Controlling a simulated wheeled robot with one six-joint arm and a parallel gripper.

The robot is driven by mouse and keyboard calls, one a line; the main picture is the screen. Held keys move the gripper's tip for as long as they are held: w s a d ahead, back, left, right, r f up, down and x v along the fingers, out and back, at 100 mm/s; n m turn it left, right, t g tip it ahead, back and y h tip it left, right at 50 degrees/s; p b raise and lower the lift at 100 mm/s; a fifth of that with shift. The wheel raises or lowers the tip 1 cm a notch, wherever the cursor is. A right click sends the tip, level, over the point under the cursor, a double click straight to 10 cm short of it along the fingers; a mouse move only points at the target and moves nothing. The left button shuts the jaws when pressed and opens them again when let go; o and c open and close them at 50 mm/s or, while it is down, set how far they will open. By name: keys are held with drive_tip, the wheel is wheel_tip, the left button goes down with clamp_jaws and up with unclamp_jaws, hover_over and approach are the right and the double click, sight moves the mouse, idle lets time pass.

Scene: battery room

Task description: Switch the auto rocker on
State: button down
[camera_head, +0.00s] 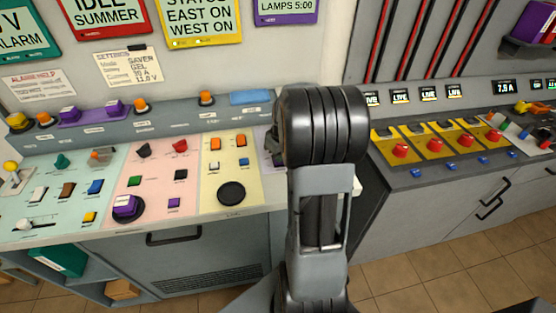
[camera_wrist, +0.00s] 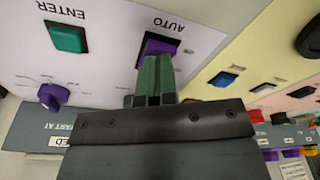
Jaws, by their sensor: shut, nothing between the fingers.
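The auto rocker (camera_wrist: 154,46) is purple in a black frame, beside the upside-down label AUTO on a white panel in the wrist view. My gripper (camera_wrist: 159,60) has its green fingers together and empty. Their tips are in front of the rocker and cover its lower right part. I cannot tell whether they touch it, nor which way the rocker is tipped. In the head view my arm hides the rocker and the fingers.
A green ENTER button (camera_wrist: 66,38) and a purple knob (camera_wrist: 52,97) are on the same white panel. A blue rocker (camera_wrist: 222,79) is on the yellow panel beside it. In the head view, red knobs (camera_head: 435,145) line the right-hand console.

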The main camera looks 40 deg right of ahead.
drive_tip(key=shift+f+b, duration=0.3)
drive_tip(key=shift+f, duration=0.15)
drive_tip(key=shift+r, duration=0.1)
drive_tip(key=shift+r+p, duration=2.6)
drive_tip(key=shift+r, duration=0.9)
